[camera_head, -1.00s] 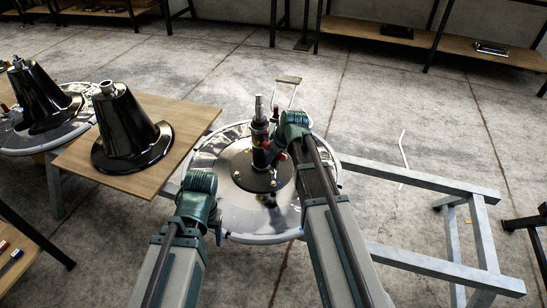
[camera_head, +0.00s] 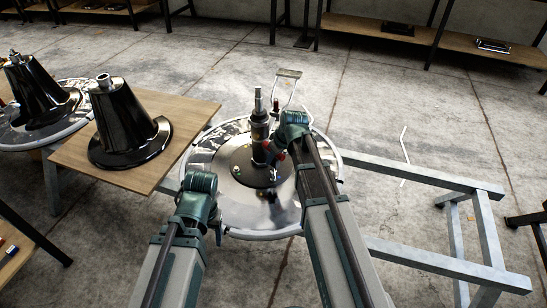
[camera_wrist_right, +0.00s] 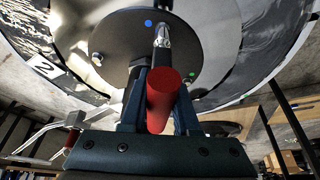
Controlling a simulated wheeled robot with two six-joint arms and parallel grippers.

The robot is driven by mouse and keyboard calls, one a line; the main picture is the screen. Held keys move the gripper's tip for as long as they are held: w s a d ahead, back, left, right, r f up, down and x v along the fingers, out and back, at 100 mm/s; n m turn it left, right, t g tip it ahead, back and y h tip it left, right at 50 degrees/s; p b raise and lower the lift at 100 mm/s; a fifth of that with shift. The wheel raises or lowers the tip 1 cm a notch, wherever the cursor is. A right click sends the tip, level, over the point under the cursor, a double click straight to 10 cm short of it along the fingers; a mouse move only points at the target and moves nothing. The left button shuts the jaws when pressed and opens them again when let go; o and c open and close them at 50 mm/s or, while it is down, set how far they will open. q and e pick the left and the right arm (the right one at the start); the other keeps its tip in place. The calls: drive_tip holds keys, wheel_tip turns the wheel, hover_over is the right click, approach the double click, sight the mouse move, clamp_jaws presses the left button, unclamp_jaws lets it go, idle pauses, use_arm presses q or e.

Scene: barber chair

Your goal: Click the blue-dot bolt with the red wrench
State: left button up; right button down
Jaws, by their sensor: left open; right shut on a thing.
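The red wrench (camera_wrist_right: 163,92) is in my right gripper (camera_wrist_right: 160,110), with its red handle toward the camera and its silver end reaching to the black round plate (camera_wrist_right: 112,42). The blue dot (camera_wrist_right: 148,22) is on that plate, just left of the silver end in the right wrist view. I cannot tell whether the wrench touches a bolt. A green dot (camera_wrist_right: 193,74) lies lower right. In the head view, my right gripper (camera_head: 273,153) is by the upright column (camera_head: 260,130) on the plate. My left gripper (camera_head: 218,230) is open, low at the front left; its fingers are mostly hidden.
The round silver base (camera_head: 215,205) surrounds the black plate. A wooden board (camera_head: 75,162) with a black cone (camera_head: 122,125) stands on the left. A metal frame (camera_head: 430,260) extends right. A footrest lever (camera_head: 289,73) rises behind the base.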

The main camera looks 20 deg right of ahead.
drive_tip(key=shift+f+b, duration=0.6)
drive_tip(key=shift+f, duration=0.05)
idle(0.4)
drive_tip(key=shift+a+m+h, duration=0.1)
drive_tip(key=shift+m+h, duration=0.3)
drive_tip(key=shift+m, duration=0.8)
drive_tip(key=shift+m+h, duration=0.5)
drive_tip(key=shift+m, duration=0.6)
drive_tip(key=m+h, duration=0.1)
drive_tip(key=m, duration=0.3)
drive_tip(key=shift+m+h, duration=0.3)
drive_tip(key=shift+h, duration=0.1)
